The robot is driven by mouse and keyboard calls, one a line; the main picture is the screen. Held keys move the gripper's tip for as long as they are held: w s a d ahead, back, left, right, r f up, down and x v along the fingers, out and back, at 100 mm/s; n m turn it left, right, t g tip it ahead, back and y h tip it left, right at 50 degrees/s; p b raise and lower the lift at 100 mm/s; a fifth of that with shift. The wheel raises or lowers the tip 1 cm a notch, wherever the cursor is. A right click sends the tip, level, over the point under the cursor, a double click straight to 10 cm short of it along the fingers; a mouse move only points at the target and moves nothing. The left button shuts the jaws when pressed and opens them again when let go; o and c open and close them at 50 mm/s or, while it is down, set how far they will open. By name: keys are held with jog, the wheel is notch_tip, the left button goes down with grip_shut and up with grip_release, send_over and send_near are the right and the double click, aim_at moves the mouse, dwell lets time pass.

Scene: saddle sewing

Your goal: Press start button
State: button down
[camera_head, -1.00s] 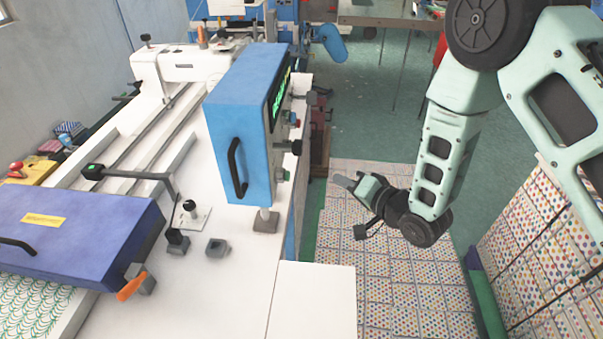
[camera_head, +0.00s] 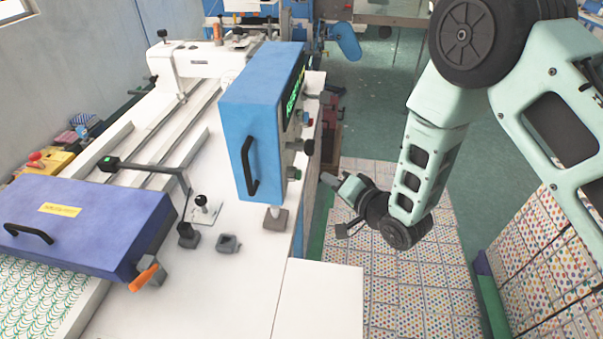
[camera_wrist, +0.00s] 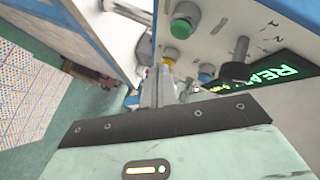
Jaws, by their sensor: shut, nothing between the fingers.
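The blue control box (camera_head: 248,125) stands on the white machine, with its button panel facing right. In the wrist view the panel carries a round green button (camera_wrist: 182,27), a blue button (camera_wrist: 206,72) and a black knob (camera_wrist: 235,73). No label naming the start button is readable; the green one looks the likeliest. The lit green display (camera_wrist: 276,75) begins with "REA". My gripper (camera_head: 328,180) is shut and empty, to the right of the box and apart from it in the head view. Its fingers (camera_wrist: 160,80) point toward the panel, below the green button in the wrist picture.
The white table edge (camera_head: 297,235) lies left of my gripper. A black handle (camera_head: 249,168) projects from the box's front. A purple cover (camera_head: 85,225) with an orange-handled clamp (camera_head: 144,277) is at left.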

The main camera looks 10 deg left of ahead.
aim_at(299, 175)
jog(key=shift+a+b, duration=0.4)
jog(key=shift+a, duration=1.15)
jog(key=shift+w+a, duration=0.1)
jog(key=shift+a, duration=0.05)
dwell(0.8)
jog(key=shift+a+b, duration=0.25)
jog(key=shift+b, duration=0.05)
